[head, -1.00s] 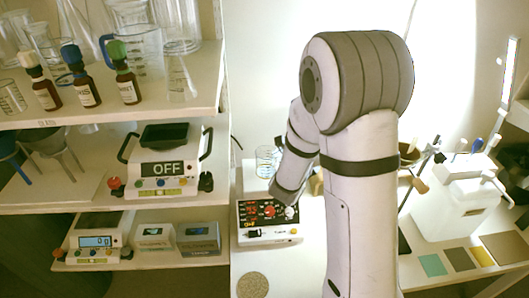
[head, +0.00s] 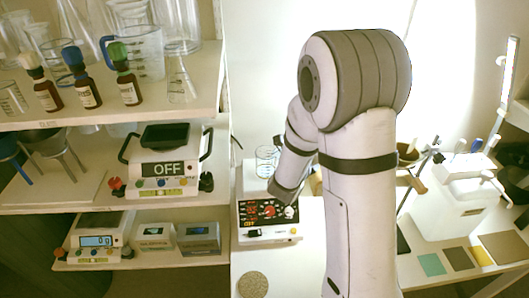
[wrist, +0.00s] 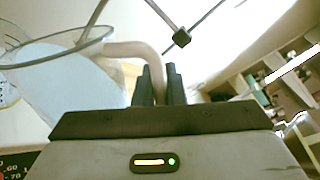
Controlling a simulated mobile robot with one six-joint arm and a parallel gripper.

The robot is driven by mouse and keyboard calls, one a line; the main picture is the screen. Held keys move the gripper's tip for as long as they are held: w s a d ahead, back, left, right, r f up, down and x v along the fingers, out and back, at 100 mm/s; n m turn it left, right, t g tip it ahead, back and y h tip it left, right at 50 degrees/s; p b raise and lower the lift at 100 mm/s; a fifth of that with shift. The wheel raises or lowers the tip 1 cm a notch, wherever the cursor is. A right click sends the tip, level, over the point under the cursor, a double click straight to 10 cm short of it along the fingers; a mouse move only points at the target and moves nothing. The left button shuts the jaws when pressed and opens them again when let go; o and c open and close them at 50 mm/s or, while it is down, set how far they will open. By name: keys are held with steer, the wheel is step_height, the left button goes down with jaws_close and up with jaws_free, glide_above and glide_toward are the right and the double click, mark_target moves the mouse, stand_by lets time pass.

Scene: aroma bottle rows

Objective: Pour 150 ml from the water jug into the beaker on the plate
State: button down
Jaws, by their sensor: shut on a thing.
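The clear beaker (head: 266,160) stands at the back of the hot plate (head: 268,233), left of my arm. In the wrist view, my gripper (wrist: 159,84) is shut on the pale, curved handle of the water jug (wrist: 70,82). The jug is clear with a wide rim and holds pale water. It looks tilted toward the left, with water close to the rim there. A clear glass edge with yellow marks, probably the beaker (wrist: 8,92), shows beside it at the far left. My arm hides my gripper and most of the jug in the head view. I cannot see a stream.
Shelves at left hold dropper bottles (head: 85,88), glassware, a switched-off balance (head: 163,165) and a scale reading 0 (head: 97,240). A metal rod with a clamp (wrist: 182,38) shows beyond my gripper. A white box (head: 455,205) stands at right. A round mat (head: 253,284) lies in front.

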steer(key=shift+w+a+r+n+g+p, duration=0.15)
steer(key=shift+w+a+r+n+p, duration=0.15)
steer(key=shift+r+n+p, duration=0.45)
steer(key=shift+w+a+r+n+g+p, duration=0.25)
steer(key=shift+r+p, duration=0.2)
steer(key=shift+p, duration=0.7)
stand_by(6.1)
